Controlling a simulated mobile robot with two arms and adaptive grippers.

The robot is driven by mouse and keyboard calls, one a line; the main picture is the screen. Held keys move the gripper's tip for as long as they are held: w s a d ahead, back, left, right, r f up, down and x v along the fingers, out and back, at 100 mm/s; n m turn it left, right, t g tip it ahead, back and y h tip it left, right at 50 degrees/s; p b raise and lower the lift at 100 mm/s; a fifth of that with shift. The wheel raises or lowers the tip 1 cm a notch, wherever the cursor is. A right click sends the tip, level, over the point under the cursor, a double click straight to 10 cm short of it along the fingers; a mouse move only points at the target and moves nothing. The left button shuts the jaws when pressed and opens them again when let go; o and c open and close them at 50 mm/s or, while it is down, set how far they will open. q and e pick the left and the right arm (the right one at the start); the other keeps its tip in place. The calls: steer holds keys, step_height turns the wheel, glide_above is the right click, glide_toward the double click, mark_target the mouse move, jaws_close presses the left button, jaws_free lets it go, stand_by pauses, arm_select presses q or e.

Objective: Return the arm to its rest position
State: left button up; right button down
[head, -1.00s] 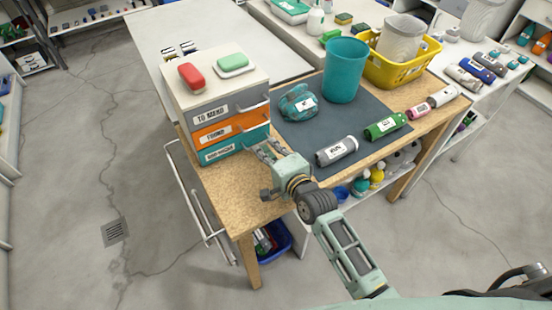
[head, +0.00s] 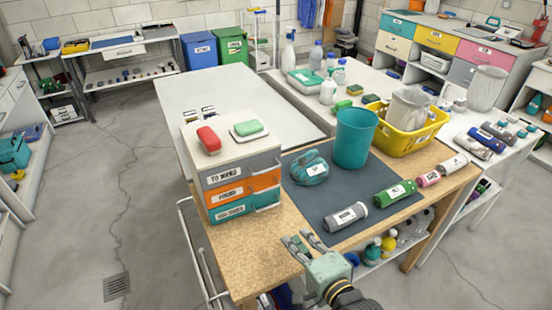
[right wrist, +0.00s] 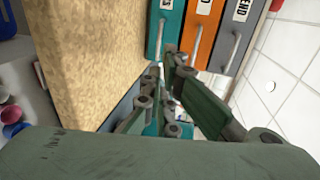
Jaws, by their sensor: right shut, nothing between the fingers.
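My right gripper (head: 308,246) is shut and empty, over the front edge of the wooden table (head: 240,266) in the head view. It is in front of the small drawer unit (head: 194,187), apart from it. The unit has grey, orange and teal drawers, all looking closed. In the right wrist view the fingers (right wrist: 160,92) show close together, with the teal drawer (right wrist: 166,32) and orange drawer (right wrist: 201,38) beyond them. My left gripper is not in view.
Open floor is at the left.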

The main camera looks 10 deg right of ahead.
steer(key=shift+s+f+n+g, duration=0.2)
steer(key=shift+s+n+g, duration=0.1)
steer(key=shift+n, duration=0.1)
steer(key=s+d+f+n+g+h, duration=0.25)
steer(key=s+d+n+g, duration=0.25)
steer(key=s+n, duration=0.45)
steer(key=s+d+f+n+g+h, duration=0.2)
steer(key=s+d+f+n+g, duration=0.3)
steer(key=s, duration=0.8)
step_height(320, 180, down, 26)
steer(key=s+n+g, duration=0.1)
steer(key=s+g, duration=0.1)
steer(key=s+d+f+g, duration=0.1)
steer(key=s+d+f, duration=0.1)
steer(key=s+f, duration=1.3)
steer(key=shift+s+d+f, duration=0.15)
steer(key=shift+s, duration=0.75)
steer(key=shift+h, duration=0.25)
